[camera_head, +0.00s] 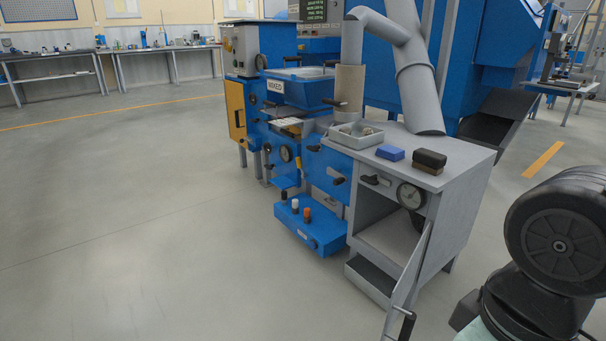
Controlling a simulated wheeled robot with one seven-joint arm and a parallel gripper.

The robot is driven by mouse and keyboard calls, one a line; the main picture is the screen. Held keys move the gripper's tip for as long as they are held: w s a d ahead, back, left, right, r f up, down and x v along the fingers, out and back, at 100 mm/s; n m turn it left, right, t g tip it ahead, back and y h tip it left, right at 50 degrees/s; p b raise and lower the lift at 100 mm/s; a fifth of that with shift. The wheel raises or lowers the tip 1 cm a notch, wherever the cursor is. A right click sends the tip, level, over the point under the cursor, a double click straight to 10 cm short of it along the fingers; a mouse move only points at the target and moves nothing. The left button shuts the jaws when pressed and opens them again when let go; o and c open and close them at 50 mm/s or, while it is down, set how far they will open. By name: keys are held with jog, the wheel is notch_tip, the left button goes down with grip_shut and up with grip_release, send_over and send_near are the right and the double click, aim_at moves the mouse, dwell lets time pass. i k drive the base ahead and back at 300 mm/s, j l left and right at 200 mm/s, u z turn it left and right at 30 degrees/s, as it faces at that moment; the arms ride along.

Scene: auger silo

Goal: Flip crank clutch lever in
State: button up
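The blue machine (324,163) stands in the middle of the camera_head view, left of a grey cabinet. Several small black-handled levers show on it, and I cannot tell which is the crank clutch lever. One black handle (339,181) sticks out low on the blue front, near the cabinet. Whether any lever is in or out cannot be told. My gripper is not in view; only part of my arm shows at the lower right, apart from the machine.
The grey cabinet's (451,182) door (411,275) hangs open toward me. A blue block (390,153), a dark block (429,158) and a grey tray (343,140) are on its top. A blue pedestal (311,229) juts out low. The floor (140,220) at left is clear.

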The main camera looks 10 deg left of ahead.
aim_at(298, 162)
jog(key=i+j+u, duration=0.1)
jog(key=i+j, duration=1.6)
jog(key=i+j+u, duration=0.15)
jog(key=i+j, duration=0.65)
jog(key=i, duration=0.15)
